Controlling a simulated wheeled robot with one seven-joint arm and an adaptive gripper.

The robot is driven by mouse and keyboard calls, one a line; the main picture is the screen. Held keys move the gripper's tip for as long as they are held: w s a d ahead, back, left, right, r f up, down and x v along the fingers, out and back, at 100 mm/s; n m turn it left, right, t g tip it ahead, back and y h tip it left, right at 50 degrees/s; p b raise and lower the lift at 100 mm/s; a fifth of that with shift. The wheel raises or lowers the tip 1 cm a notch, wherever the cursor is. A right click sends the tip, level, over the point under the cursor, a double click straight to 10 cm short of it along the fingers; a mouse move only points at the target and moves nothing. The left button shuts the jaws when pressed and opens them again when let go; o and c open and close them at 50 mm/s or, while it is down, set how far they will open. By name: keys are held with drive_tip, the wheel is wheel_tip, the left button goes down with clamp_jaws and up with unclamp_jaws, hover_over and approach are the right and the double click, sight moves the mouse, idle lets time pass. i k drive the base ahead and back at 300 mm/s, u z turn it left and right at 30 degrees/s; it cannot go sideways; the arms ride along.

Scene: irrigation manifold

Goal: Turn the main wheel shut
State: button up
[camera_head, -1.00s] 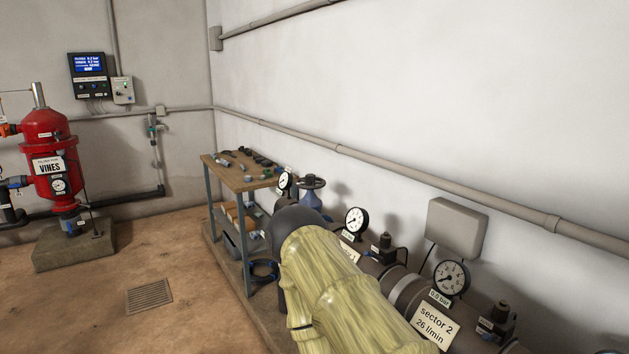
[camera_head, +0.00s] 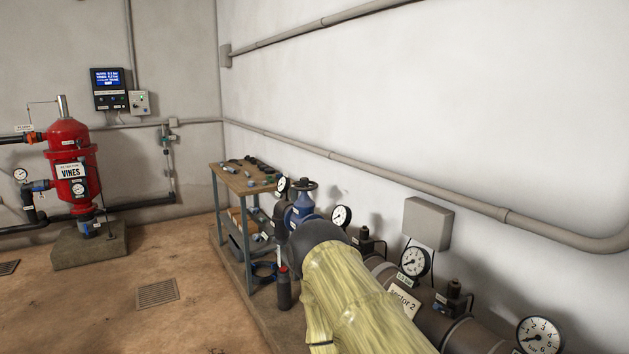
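The main wheel appears to be the dark handwheel (camera_head: 304,186) on top of a blue valve (camera_head: 300,208), standing beside the workbench in the middle of the head view. My arm, in a yellowish sleeve, reaches from the bottom toward the valve and covers its lower part. My gripper is hidden behind the arm's dark end, so its fingers and any contact with the wheel do not show.
A workbench (camera_head: 213,185) with small fittings stands left of the valve. A manifold pipe with gauges (camera_head: 414,262) runs along the right wall under a grey box (camera_head: 428,222). A red filter tank (camera_head: 70,160) stands far left on a concrete block. The floor between is clear, with a drain grate (camera_head: 157,292).

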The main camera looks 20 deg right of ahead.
sight(304, 183)
drive_tip(key=z, duration=0.3)
drive_tip(key=i, duration=1.35)
drive_tip(key=u, duration=0.4)
